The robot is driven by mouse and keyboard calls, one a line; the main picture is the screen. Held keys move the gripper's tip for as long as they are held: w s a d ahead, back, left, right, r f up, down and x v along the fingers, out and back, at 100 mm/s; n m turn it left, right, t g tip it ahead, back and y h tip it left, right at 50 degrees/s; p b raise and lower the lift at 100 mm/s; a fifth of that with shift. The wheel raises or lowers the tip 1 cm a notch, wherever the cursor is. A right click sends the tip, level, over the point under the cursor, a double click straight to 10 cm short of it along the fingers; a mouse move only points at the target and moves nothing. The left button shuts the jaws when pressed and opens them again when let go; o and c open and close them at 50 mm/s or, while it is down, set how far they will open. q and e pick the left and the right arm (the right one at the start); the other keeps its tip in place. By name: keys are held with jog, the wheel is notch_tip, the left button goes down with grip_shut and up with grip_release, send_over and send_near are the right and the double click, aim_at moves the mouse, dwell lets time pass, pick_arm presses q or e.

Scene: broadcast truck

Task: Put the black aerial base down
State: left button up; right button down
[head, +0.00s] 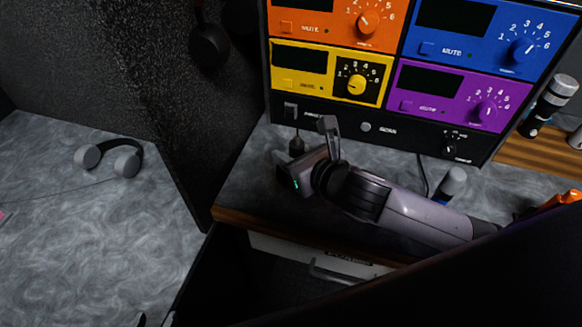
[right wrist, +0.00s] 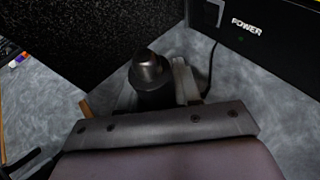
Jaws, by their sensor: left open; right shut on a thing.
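The black aerial base (right wrist: 152,85), a dark round piece with a domed top, is between the fingers of my right gripper (right wrist: 157,75) in the right wrist view. In the head view, a small part of the base (head: 297,147) shows between the fingers of my right gripper (head: 299,139), just in front of the console. My right gripper is shut on it over the back of the grey bench. I cannot tell whether its underside touches the bench. My left gripper (head: 155,320) is open, only its tips showing at the bottom edge of the head view.
The console (head: 366,127) with orange, blue, yellow and purple panels stands behind the right gripper. Headphones (head: 127,162) lie on a grey surface beyond a dark partition (head: 100,60).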

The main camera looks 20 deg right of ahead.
jog(key=shift+f, duration=2.1)
jog(key=c, duration=0.8)
grip_release()
jog(key=shift+f, duration=0.2)
jog(key=shift+r, duration=0.15)
jog(key=v, duration=1.2)
jog(key=shift+s, duration=0.1)
